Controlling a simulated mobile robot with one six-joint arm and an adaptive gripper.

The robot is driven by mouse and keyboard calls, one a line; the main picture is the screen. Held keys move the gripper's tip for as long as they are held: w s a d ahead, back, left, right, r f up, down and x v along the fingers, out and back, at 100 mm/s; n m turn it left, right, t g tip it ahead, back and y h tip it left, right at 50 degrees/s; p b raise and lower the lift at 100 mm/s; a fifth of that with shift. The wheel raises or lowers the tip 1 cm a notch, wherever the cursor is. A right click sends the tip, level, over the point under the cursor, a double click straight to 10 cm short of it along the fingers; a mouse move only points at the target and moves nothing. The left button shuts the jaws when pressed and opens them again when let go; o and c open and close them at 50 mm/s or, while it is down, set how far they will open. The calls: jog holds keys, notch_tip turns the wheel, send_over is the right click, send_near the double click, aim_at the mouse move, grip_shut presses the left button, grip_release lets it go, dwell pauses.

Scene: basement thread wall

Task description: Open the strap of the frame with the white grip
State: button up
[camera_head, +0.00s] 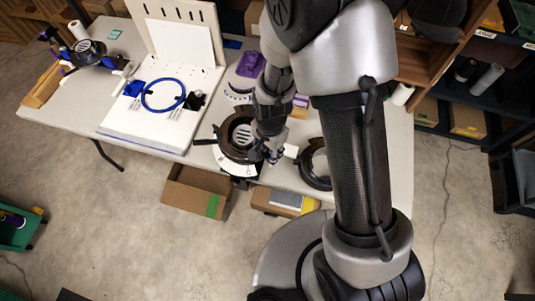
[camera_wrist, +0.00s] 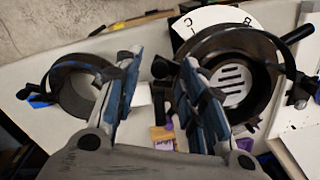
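A dark round frame (camera_head: 316,165) lies near the table's front edge, with a white piece (camera_head: 290,151) at its left that looks like its grip. In the wrist view this dark frame (camera_wrist: 55,88) is at left, and a pale piece shows between my fingers. A second dark frame (camera_head: 226,134) with a slatted white disc stands left of it, and is large at right in the wrist view (camera_wrist: 268,58). My gripper (camera_head: 271,157) hangs between the two frames. Its fingers (camera_wrist: 160,85) are apart, with nothing clearly held. I cannot make out the strap.
A white board (camera_head: 150,120) with a blue ring (camera_head: 163,95) stands left. A lettered white dial (camera_wrist: 215,18) adjoins the slatted frame. A purple item (camera_head: 250,64) is behind my arm. Open boxes (camera_head: 190,196) sit on the floor. Shelves stand at right.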

jog(key=shift+f, duration=0.75)
jog(key=shift+c, duration=0.2)
grip_shut()
